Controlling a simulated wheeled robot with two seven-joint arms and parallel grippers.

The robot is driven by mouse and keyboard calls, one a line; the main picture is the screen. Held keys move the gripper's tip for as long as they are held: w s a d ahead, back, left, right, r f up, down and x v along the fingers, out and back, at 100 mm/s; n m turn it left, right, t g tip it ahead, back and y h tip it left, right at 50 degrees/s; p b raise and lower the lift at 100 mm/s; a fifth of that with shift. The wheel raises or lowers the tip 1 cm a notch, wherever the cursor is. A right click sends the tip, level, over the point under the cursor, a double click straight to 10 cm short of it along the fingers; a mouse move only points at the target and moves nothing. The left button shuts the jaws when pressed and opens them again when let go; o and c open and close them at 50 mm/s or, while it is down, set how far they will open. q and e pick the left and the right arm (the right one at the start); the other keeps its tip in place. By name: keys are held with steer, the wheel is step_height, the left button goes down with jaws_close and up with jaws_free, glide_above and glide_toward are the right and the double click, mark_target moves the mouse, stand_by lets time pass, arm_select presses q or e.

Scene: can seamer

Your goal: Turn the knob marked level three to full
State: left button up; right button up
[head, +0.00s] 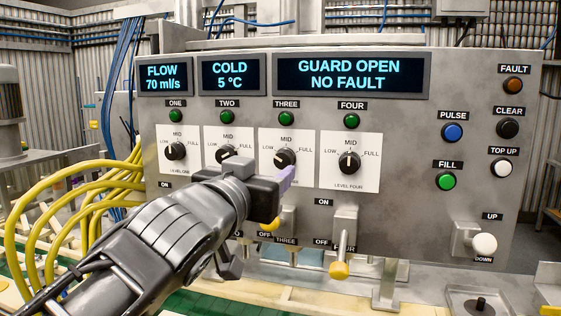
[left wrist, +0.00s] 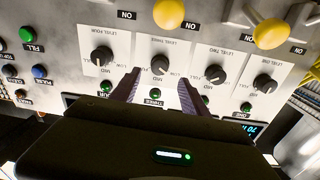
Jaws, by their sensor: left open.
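The level three knob (head: 285,159) is black, on a white dial plate marked LOW, MID and FULL; its white mark seems to lie left of straight up. It also shows in the left wrist view (left wrist: 160,64), turned upside down, just beyond and between my finger ends. My left gripper (head: 286,178) is in front of the lower part of that dial plate, with its pale purple finger just below the knob. In the left wrist view my gripper (left wrist: 158,84) has its two fingers apart with nothing between them. Contact with the knob cannot be seen. My right gripper is not in view.
Knobs level one (head: 175,151), level two (head: 225,154) and level four (head: 349,161) flank it on the panel. A yellow-tipped lever (head: 340,269) sticks out below. Yellow hoses (head: 75,190) curve at the left. Displays (head: 350,75) read GUARD OPEN, NO FAULT.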

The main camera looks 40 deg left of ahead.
mark_target(282, 161)
arm_select(q)
steer(key=p+x, duration=0.1)
steer(key=x, duration=0.6)
steer(key=shift+w+p, duration=0.1)
steer(key=shift+p, duration=0.25)
jaws_close()
